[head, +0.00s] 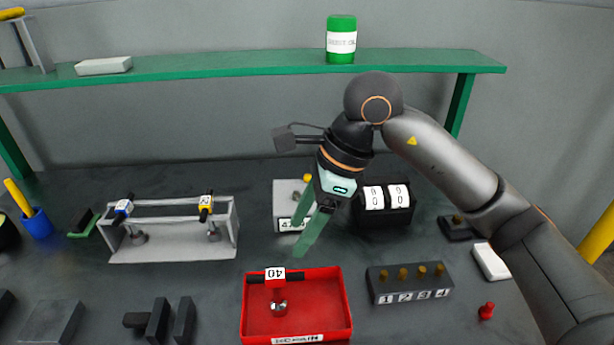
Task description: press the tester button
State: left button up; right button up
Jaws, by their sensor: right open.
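My right gripper (300,238) reaches down from the right with its green fingers apart and empty. It hangs in front of a light grey box (284,196) with a small label, and partly hides it. A yellow knob or button (307,178) shows at that box, beside the gripper; whether this box is the tester, I cannot tell. A black box with two white number panels (385,203) stands just right of the gripper. I cannot tell whether the fingers touch anything. My left gripper is not in view.
A red tray (346,312) holds a tool tagged 40 (275,277). A grey rack (160,254) with two tagged tools stands left. A dark block with numbered brass pegs (408,283) and a red piece (486,311) lie right. A green shelf (230,65) spans the back.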

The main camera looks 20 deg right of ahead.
jog(key=shift+c, duration=0.2)
grip_shut()
dwell(1.5)
